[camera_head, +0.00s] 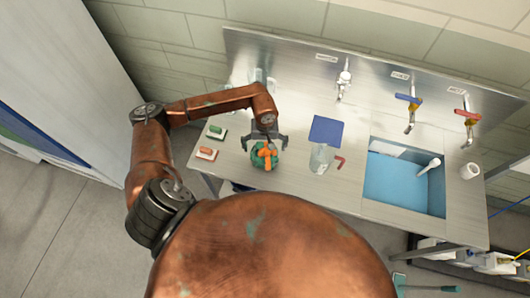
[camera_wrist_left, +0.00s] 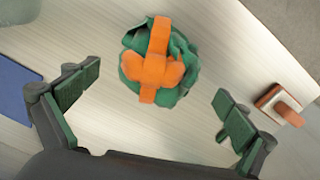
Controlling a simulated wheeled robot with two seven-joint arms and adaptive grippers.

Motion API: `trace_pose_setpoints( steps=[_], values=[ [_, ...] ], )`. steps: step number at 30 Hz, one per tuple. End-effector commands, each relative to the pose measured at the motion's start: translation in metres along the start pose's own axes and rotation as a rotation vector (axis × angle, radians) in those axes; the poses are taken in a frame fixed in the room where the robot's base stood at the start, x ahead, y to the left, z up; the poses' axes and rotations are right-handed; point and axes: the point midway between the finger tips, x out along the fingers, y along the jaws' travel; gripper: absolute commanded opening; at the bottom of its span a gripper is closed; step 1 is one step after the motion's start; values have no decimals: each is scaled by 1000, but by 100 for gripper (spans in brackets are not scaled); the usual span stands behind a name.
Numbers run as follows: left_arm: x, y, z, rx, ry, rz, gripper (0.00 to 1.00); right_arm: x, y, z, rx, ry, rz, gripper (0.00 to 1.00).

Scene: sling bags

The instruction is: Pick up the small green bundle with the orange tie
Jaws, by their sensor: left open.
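The small green bundle (camera_head: 258,161) with its orange tie (camera_head: 266,153) sits on the left part of the metal counter in the head view. In the left wrist view, the green bundle (camera_wrist_left: 185,58) and the orange tie (camera_wrist_left: 152,70) show whole at the top middle. My left gripper (camera_head: 264,142) is over the bundle in the head view. In the left wrist view its two fingers (camera_wrist_left: 158,96) are spread wide, with the bundle centred beyond the gap and touching neither finger. The gripper is empty. My right gripper is in neither view.
A blue square (camera_head: 326,130), a clear bottle (camera_head: 319,160) and a red angled piece (camera_head: 340,162) lie right. A blue sink (camera_head: 398,186) is farther right. A wall backs the counter.

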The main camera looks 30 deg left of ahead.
Motion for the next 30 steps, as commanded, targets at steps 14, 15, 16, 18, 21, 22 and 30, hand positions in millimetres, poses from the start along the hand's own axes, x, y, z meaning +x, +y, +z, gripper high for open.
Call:
trace_pose_setpoints(
  steps=[14,15,16,18,21,22,30],
  values=[
    [21,3,0,4,0,2,96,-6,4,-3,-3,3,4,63],
    [21,3,0,4,0,2,93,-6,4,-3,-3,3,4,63],
    [21,3,0,3,0,2,91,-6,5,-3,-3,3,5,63],
    [21,3,0,3,0,2,87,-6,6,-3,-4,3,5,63],
    [20,3,0,3,0,2,80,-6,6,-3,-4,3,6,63],
    [20,3,0,3,0,2,78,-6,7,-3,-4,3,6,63],
    [20,3,0,3,0,2,59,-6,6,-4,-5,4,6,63]
  ],
)
